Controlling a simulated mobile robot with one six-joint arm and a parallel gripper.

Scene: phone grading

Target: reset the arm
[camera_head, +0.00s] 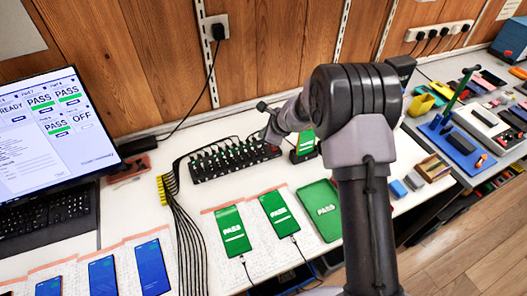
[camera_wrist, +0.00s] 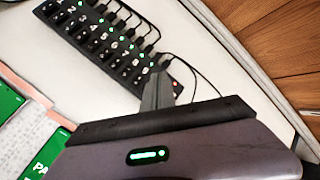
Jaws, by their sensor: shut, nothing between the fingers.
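My arm rises at the right of the head view, bends at a dark elbow, and reaches left over the white table (camera_head: 150,215). My gripper (camera_wrist: 158,78) shows in the wrist view with its dark fingers together and nothing between them. In that view the fingertips appear beside the end of a black numbered multi-port hub (camera_wrist: 108,42). In the head view the gripper end (camera_head: 271,130) is small and partly hidden near the right end of the hub (camera_head: 225,162). I cannot tell how high it is above the table.
Two phones showing green PASS screens (camera_head: 233,230) lie on the table, and a green PASS tray (camera_head: 321,209) is beside them. Several blue-screen phones (camera_head: 151,266) lie at the lower left. A monitor (camera_head: 55,125) stands left. A cluttered second bench (camera_head: 475,120) is right.

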